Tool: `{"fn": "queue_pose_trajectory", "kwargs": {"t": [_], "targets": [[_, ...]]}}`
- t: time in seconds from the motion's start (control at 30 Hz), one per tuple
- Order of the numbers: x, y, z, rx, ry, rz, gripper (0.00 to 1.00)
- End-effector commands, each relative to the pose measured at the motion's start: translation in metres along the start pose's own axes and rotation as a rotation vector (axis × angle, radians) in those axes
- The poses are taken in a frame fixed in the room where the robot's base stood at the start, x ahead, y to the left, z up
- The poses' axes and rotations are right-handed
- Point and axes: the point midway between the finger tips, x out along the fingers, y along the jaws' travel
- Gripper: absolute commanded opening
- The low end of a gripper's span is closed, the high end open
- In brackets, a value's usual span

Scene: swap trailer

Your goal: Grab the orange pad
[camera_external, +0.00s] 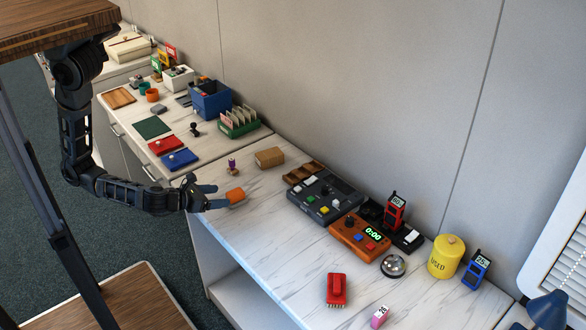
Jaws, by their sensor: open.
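A small orange block-like thing (236,196), the closest match to the orange pad, is at the left end of the near white marble-look counter (265,235). My gripper (213,196) reaches in from the left, low over the counter's edge. Its fingers are open and point right, towards the orange thing. The fingertips are right at its left side; I cannot tell whether they touch it or whether it lies partly between them. Whether the orange thing rests flat on the counter is too small to tell.
A purple-topped figure (232,167) and a cardboard-brown box (269,158) stand just behind. A dark button console (324,198) and an orange timer box (359,237) are to the right. Red (165,145) and blue (180,159) flat pieces lie on the far counter.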

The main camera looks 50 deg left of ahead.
Motion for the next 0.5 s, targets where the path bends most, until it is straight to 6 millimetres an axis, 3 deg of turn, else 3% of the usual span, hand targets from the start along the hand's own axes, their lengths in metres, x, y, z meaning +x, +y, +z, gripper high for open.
{"fn": "queue_pose_trajectory", "kwargs": {"t": [0.5], "targets": [[0.062, 0.000, 0.003, 0.000, 0.000, 0.000, 0.74]]}}
